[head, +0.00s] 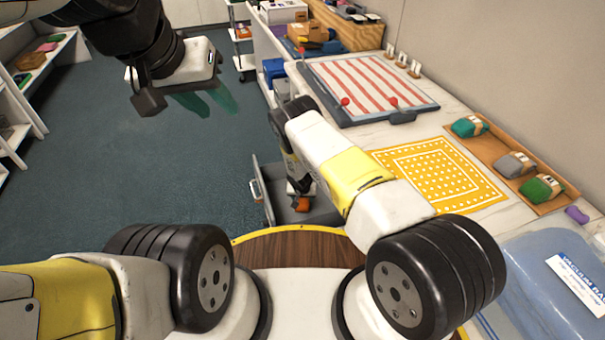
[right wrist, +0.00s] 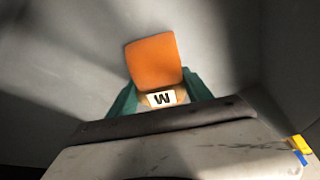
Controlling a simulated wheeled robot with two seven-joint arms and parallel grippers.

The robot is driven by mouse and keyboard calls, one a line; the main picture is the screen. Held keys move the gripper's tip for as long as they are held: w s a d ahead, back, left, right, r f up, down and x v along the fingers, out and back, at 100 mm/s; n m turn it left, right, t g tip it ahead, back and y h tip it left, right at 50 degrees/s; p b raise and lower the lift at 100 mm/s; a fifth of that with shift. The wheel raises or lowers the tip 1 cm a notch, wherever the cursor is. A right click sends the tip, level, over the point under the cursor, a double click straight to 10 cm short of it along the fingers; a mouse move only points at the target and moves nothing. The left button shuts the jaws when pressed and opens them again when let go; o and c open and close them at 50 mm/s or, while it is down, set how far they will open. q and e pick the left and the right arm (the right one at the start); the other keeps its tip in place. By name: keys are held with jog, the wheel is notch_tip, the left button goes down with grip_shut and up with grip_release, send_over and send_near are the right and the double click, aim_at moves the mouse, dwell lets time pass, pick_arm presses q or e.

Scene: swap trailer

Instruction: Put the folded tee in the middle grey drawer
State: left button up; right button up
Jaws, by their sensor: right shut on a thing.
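The folded tee (right wrist: 153,62) is orange, with a paper band marked with a letter. It also shows in the head view (head: 302,204), small and partly covered by my right arm. My right gripper (right wrist: 160,92) is shut on it, a green finger on each side. The tee is inside an open grey drawer (head: 264,191); I cannot tell whether it touches the floor. The drawer's grey inside (right wrist: 70,60) fills the right wrist view. Which drawer of the stack this is cannot be told. My left gripper (head: 212,106) hangs open and empty over the floor, upper left.
The counter at right holds a striped board (head: 370,84), a yellow patterned mat (head: 440,172), a wooden tray (head: 492,150) with several banded bundles, and a blue vacuum bag (head: 545,265). White shelves (head: 20,130) stand at left. The dark floor (head: 130,170) between is clear.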

jog(key=shift+f, duration=0.15)
jog(key=o, duration=1.5)
